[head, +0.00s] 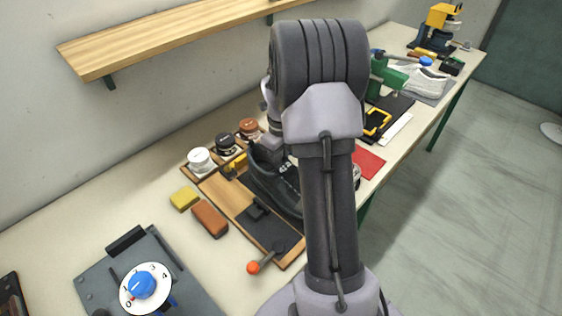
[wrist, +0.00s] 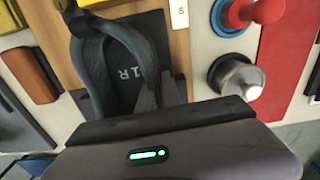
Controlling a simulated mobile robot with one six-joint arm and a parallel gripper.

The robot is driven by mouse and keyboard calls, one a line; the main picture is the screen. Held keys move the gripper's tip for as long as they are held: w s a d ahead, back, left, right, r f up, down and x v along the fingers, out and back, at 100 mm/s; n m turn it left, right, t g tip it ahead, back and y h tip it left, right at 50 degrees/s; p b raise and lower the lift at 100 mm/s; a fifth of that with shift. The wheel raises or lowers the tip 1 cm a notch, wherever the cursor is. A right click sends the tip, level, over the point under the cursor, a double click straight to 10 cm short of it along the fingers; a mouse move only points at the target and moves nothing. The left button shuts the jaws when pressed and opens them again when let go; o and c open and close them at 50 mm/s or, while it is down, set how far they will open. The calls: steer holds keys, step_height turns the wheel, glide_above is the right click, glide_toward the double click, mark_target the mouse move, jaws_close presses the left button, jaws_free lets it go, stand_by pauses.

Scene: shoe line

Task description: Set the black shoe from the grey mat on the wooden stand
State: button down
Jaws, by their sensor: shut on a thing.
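The black shoe (head: 272,182) is at the wooden stand (head: 222,196), partly hidden behind my arm in the head view. In the wrist view the black shoe (wrist: 88,66) shows its open collar and an insole marked "R", with light wood beneath it.
White, black and brown-lidded jars (head: 201,161) stand at the stand's back edge. A yellow block (head: 184,199) and a brown block (head: 209,219) lie left of it. An orange-knobbed lever (head: 254,267) is in front. A red sheet (head: 367,161) lies to the right.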

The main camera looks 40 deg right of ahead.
steer(key=shift+f, duration=0.1)
steer(key=c, duration=1.5)
jaws_free()
step_height(320, 180, up, 18)
steer(key=f+p, duration=0.1)
steer(key=p, duration=0.5)
steer(key=s+a+r+n+t+b, duration=0.1)
steer(key=s+a+r+n+b, duration=0.15)
steer(key=a+n, duration=0.55)
steer(key=s+a+r+n+t+b, duration=0.1)
steer(key=s+a+r+n+t, duration=0.1)
steer(key=a+r+n, duration=0.5)
steer(key=s+a+f+n+t, duration=0.1)
steer(key=s+a+f+n, duration=0.1)
steer(key=s+a+n, duration=0.2)
steer(key=s+a+f+n+t+y+b, duration=0.1)
steer(key=s+a+f+n, duration=0.1)
steer(key=s+a+n, duration=0.3)
steer(key=s+a+f+n+y+b, duration=0.1)
steer(key=s+a+n, duration=0.3)
steer(key=a+n, duration=0.2)
steer(key=shift+s+a+f+t, duration=0.1)
steer(key=shift+s+f+t, duration=0.05)
steer(key=shift+f+t, duration=0.25)
